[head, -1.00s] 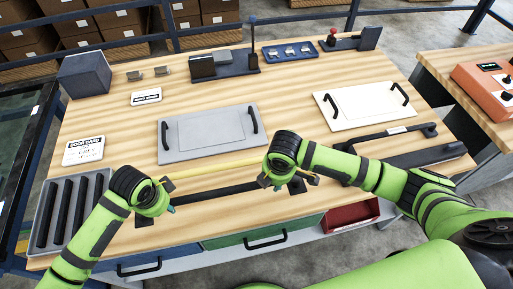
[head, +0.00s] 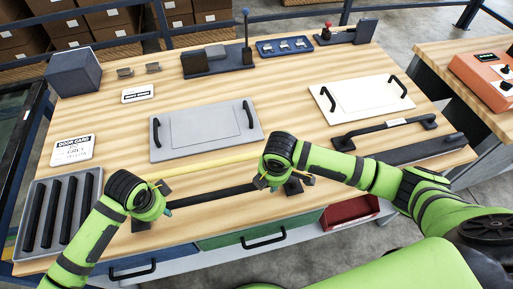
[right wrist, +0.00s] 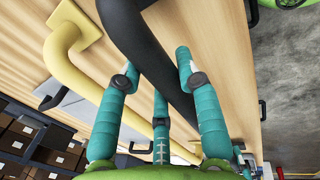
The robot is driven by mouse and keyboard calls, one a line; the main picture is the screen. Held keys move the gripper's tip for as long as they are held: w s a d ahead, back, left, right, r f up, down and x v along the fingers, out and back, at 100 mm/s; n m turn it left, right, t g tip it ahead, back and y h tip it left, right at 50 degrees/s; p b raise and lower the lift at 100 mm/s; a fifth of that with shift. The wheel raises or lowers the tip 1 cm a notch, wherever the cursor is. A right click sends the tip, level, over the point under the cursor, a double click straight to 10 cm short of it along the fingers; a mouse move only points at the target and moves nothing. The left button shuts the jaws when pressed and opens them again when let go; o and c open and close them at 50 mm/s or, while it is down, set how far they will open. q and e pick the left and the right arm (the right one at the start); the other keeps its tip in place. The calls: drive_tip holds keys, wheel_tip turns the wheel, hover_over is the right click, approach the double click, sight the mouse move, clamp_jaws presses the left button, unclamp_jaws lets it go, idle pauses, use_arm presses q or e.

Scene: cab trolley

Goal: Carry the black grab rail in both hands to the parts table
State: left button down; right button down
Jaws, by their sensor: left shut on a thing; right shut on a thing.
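The black grab rail (head: 215,194) runs across the front of the wooden worktop, between my two hands. My left gripper (head: 163,197) is shut on it near its left end. My right gripper (head: 273,182) is shut on it near its right end. In the right wrist view the black rail (right wrist: 140,40) passes between the teal fingers of my right gripper (right wrist: 158,85). Whether the rail touches the worktop or hangs just above it, I cannot tell. Which table is the parts table, I cannot tell.
A yellow rail (head: 215,165) lies just behind the black one. A grey door panel (head: 165,152) and a cream one (head: 330,112) lie farther back. Another black rail (head: 390,126) is at right, a slotted grey tray (head: 38,250) at left. A second table (head: 440,65) stands right.

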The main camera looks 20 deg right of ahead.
use_arm(q)
drive_tip(key=shift+f+b, duration=0.5)
drive_tip(key=shift+f, duration=0.1)
use_arm(e)
drive_tip(key=shift+f, duration=0.6)
use_arm(q)
drive_tip(key=c, duration=0.9)
unclamp_jaws()
drive_tip(key=shift+r, duration=0.1)
use_arm(e)
drive_tip(key=c, duration=0.9)
unclamp_jaws()
drive_tip(key=shift+r, duration=0.1)
use_arm(q)
drive_tip(key=shift+o, duration=0.2)
drive_tip(key=shift+s, duration=0.1)
use_arm(e)
drive_tip(key=shift+o, duration=0.2)
drive_tip(key=shift+s, duration=0.1)
drive_tip(key=shift+r, duration=0.15)
use_arm(q)
wheel_tip(320, 180, up, 12)
drive_tip(key=s, duration=0.2)
drive_tip(key=shift+s, duration=0.15)
use_arm(e)
wheel_tip(320, 180, up, 12)
drive_tip(key=s, duration=0.2)
drive_tip(key=shift+s+f, duration=0.15)
drive_tip(key=shift+f, duration=0.1)
drive_tip(key=shift+a, duration=0.1)
